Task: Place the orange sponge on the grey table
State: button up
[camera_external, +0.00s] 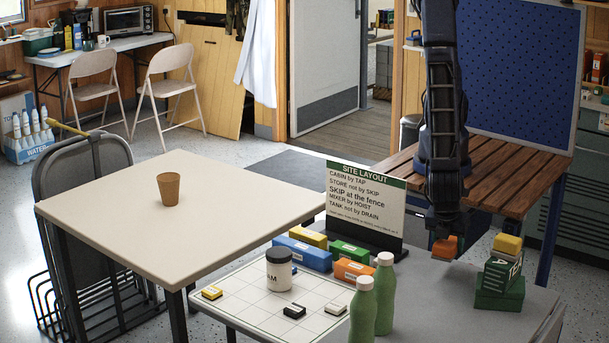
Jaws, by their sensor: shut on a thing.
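The orange sponge (446,248) is at the tip of my gripper (444,236), which points straight down and is shut on it. The sponge is over the back part of the grey table (450,312). I cannot tell whether its underside touches the tabletop. The fingers are small and dark, and they partly merge with the arm above.
Right of the sponge stand stacked green boxes (499,291) with a yellow block (507,243) on top. Left are a sign (364,203), coloured blocks, a white grid board (262,308), a jar (279,270) and two green bottles (383,295). The grey table's front right is clear.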

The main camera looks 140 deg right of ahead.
aim_at(445, 272)
jog(key=shift+f, duration=2.9)
jog(key=shift+f, duration=0.1)
jog(key=o, duration=0.9)
jog(key=shift+o, duration=0.2)
